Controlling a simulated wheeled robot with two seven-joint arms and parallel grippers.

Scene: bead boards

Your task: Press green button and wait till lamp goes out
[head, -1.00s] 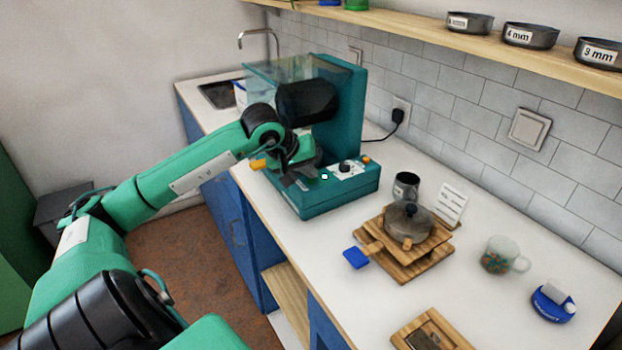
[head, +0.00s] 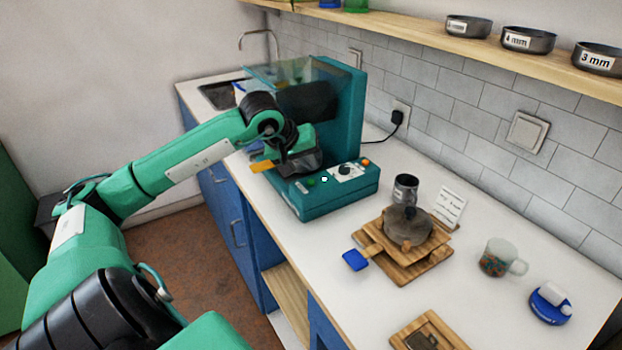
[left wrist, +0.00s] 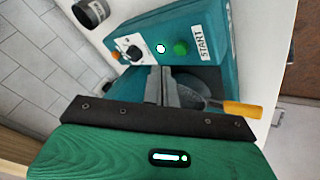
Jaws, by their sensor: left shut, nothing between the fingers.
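The teal machine (head: 340,195) stands on the counter with its control panel facing me. Its green button (head: 310,182) is uncovered, and it also shows in the left wrist view (left wrist: 181,48) beside the START label (left wrist: 205,42). Next to the button the small round lamp (head: 324,179) is bright white and looks lit; the left wrist view shows it white too (left wrist: 160,48). My left gripper (left wrist: 163,74) is shut and empty, its tips near the panel but apart from the button. In the head view its fingers are hard to make out. My right gripper is not in view.
A black dial (head: 345,170) and an orange button (head: 365,161) sit on the same panel. An orange handle (head: 262,166) sticks out close to my left gripper. A dark cup (head: 405,188), a lidded pot on wooden boards (head: 410,270) and a mug (head: 497,258) stand to the right.

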